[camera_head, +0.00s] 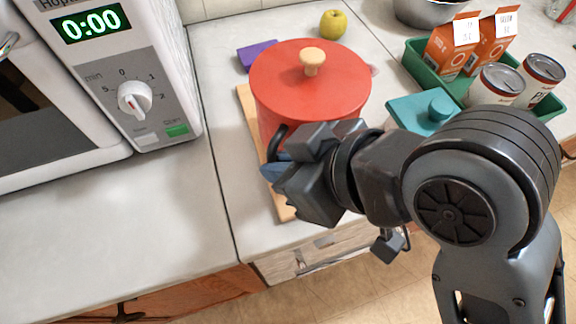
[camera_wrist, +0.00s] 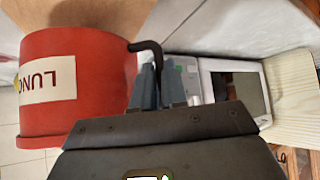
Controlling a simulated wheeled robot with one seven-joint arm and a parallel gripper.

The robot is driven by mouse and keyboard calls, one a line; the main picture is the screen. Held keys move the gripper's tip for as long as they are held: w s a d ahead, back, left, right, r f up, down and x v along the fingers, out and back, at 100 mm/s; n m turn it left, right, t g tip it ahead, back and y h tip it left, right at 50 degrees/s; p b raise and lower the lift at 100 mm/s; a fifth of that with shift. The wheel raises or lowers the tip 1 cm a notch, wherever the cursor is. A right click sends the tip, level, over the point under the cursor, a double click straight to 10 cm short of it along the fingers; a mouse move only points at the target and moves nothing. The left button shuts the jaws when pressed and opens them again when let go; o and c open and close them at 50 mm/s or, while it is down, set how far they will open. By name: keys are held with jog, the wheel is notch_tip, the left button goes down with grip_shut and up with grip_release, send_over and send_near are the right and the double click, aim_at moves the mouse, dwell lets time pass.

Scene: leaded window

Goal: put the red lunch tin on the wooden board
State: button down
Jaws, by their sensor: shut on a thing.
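The red lunch tin (camera_head: 300,85) has a red lid with a pale wooden knob and a dark handle on its side. In the wrist view the red tin (camera_wrist: 95,85) fills the left, its cream label upside down. The wooden board (camera_head: 286,208) lies on the counter, mostly hidden under or behind the tin. My gripper (camera_head: 275,168) is at the tin's near side, shut on its handle. In the wrist view my gripper (camera_wrist: 158,78) has its fingers close together at the dark handle (camera_wrist: 150,48). I cannot tell whether the tin's base touches the board.
A purple block (camera_head: 256,54) and a yellow apple (camera_head: 333,23) lie behind the tin. A teal lidded box (camera_head: 420,112) and a green tray (camera_head: 415,52) with cartons and cans stand to the right. A microwave (camera_head: 150,60) is at left. The front left counter is clear.

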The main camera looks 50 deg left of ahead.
jog(key=shift+f, duration=1.7)
jog(key=shift+f, duration=0.15)
jog(key=c, duration=1.2)
grip_release()
jog(key=shift+o, duration=0.2)
jog(key=b+v, duration=0.1)
jog(key=v, duration=1.1)
jog(key=shift+s, duration=0.1)
